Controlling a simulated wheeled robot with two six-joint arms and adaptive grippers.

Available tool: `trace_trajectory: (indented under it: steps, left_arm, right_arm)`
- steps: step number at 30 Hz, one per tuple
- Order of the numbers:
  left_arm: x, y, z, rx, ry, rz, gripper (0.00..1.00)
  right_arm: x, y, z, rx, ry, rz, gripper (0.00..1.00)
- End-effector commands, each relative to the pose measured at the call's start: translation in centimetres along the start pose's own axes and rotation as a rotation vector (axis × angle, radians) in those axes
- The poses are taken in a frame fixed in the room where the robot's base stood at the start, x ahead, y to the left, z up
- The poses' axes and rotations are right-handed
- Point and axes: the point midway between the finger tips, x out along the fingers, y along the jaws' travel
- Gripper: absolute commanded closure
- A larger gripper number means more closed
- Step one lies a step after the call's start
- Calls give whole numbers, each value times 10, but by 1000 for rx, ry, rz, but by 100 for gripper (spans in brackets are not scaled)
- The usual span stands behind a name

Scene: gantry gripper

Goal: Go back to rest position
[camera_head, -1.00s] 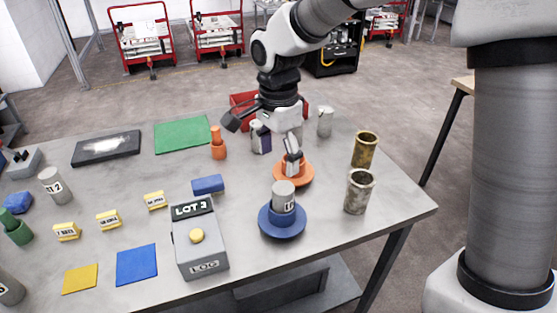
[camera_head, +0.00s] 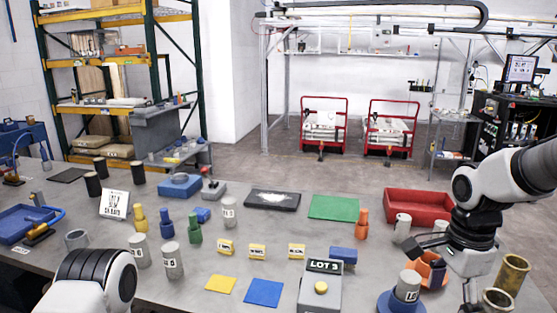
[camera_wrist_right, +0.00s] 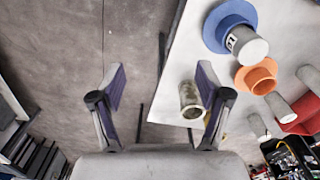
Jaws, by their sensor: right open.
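My right gripper (camera_head: 440,272) is at the right of the head view, above the table's right part. A metal cup (camera_wrist_right: 190,100) shows beside the right finger. Part of my left arm shows at the lower left of the head view; its gripper is not seen.
The grey table (camera_head: 225,300) carries a LOT 3 box (camera_head: 320,295), a red bin (camera_head: 418,207), a green mat (camera_head: 334,207), yellow blocks and several cylinders. A brass cup (camera_head: 512,272) stands near the right arm. Shelving (camera_head: 125,60) and red carts stand behind.

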Motion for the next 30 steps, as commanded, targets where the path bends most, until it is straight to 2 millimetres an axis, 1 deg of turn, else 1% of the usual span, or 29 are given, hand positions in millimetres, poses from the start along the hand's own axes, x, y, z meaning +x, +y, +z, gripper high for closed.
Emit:
trace_trajectory:
  steps: [1,7,10,14,15,17,18,20,21,23,24,26,27,28,30]
  left_arm:
    - [0,0,0,0,-1,0,100]
    - [0,0,0,0,0,0,100]
    - [0,0,0,0,0,0,100]
    - [0,0,0,0,0,0,100]
    - [0,0,0,0,0,0,100]
    - [0,0,0,0,0,0,100]
    - [0,0,0,0,0,0,100]
    - [0,0,0,0,0,0,100]
    - [0,0,0,0,0,0,100]
    - [0,0,0,0,0,0,100]
    - [0,0,0,0,0,0,100]
    - [0,0,0,0,0,0,100]
    - [0,0,0,0,0,0,100]
    - [0,0,0,0,0,0,100]
    - [0,0,0,0,0,0,100]
  right_arm:
    - [11,1,0,0,-1,26,24]
    - [54,8,1,-3,-2,135,24]
    - [81,17,3,-6,-2,207,24]
    - [121,39,6,-11,-6,326,24]
    - [136,48,8,-12,-8,367,24]
    - [158,63,11,-14,-11,427,24]
    - [175,74,13,-18,-15,464,24]
    - [203,94,18,-37,-26,518,24]
    - [224,110,21,-59,-39,553,24]
    - [257,138,28,-110,-67,599,24]
    - [281,160,33,-162,-93,619,24]
    - [314,196,41,-262,-140,631,24]
    - [334,220,46,-340,-174,624,24]
    - [348,238,50,-410,-199,609,24]
    - [371,267,57,-584,-242,539,24]
